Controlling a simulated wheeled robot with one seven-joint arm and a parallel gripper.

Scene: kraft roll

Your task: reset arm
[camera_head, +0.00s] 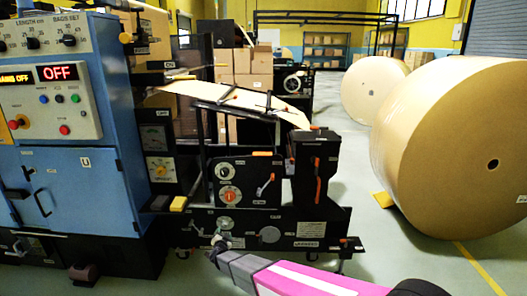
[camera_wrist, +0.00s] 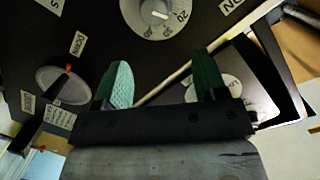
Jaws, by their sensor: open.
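My gripper (camera_head: 217,243) is at the end of my pink and white arm, low in front of the black machine (camera_head: 325,212) in the head view. In the wrist view my gripper (camera_wrist: 160,78) shows two green-padded fingers spread apart, with nothing seen between them. Beyond the fingers is the machine's dark panel, with a numbered dial (camera_wrist: 158,14) at the top and a round knob with a red mark (camera_wrist: 62,86) at the left. I cannot tell whether a fingertip touches the panel.
A blue control cabinet (camera_head: 75,185) with a red OFF display (camera_head: 57,72) stands at the left. Large kraft rolls stand at the right, one near (camera_head: 440,150) and one farther back (camera_head: 370,90). Open floor (camera_head: 385,245) lies between the machine and the near roll.

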